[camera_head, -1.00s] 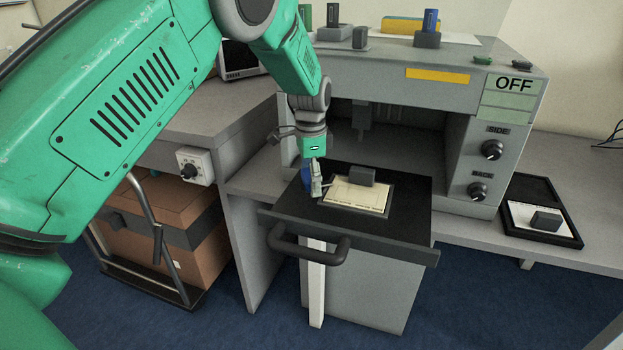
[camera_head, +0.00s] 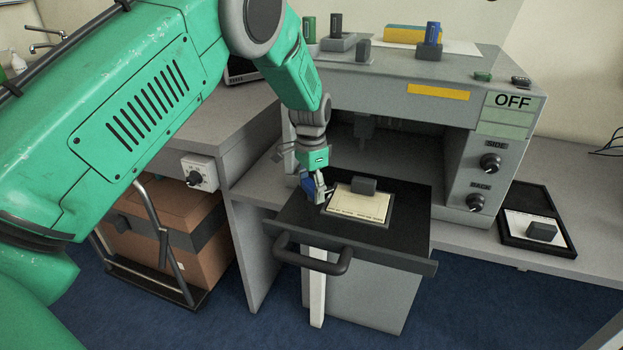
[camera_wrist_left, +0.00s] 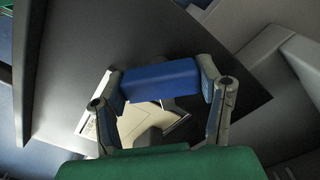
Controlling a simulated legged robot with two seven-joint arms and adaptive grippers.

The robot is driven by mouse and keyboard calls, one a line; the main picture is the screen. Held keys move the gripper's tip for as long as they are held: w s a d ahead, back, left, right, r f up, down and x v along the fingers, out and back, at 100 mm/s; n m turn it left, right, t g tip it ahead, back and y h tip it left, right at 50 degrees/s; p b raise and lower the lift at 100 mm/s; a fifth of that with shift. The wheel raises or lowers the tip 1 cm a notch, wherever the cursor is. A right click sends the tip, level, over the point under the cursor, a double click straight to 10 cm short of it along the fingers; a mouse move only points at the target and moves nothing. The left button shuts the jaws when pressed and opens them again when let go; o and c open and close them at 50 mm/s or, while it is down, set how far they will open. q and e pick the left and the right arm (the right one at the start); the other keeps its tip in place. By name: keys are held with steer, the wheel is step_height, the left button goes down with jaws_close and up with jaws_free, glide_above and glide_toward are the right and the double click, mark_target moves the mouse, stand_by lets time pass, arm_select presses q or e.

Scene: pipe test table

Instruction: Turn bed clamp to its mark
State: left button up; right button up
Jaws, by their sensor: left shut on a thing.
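The blue bed clamp (camera_wrist_left: 160,80) lies between the two fingers of my left gripper (camera_wrist_left: 160,88) in the left wrist view. In the head view my left gripper (camera_head: 313,188) points down at the left edge of the black pull-out bed (camera_head: 395,238), shut on the blue clamp (camera_head: 307,186). A cream card (camera_head: 360,204) with a dark block (camera_head: 364,185) on it lies on the bed, just right of the gripper. Whether the clamp is at its mark cannot be told; the mark is not clear. My right gripper is not in view.
The grey machine (camera_head: 460,100) with an OFF panel (camera_head: 513,101) and two knobs stands behind the bed. A bar handle (camera_head: 312,258) juts from the bed's front. A black tray (camera_head: 540,222) lies at right. A cart with a brown box (camera_head: 175,235) stands at lower left.

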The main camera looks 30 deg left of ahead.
mark_target(312, 184)
arm_select(q)
steer(key=n+p, duration=0.1)
steer(key=n, duration=0.1)
steer(key=n+p, duration=0.1)
steer(key=p, duration=0.1)
steer(key=shift+r+n, duration=0.2)
steer(key=shift+n, duration=0.2)
steer(key=n+p, duration=0.2)
steer(key=n, duration=0.2)
steer(key=shift+f, duration=0.15)
steer(key=shift+w+n, duration=0.1)
steer(key=shift+n, duration=0.2)
steer(key=o, duration=1.2)
steer(key=shift+c, duration=0.2)
steer(key=shift+r, duration=0.4)
step_height(312, 184, up, 11)
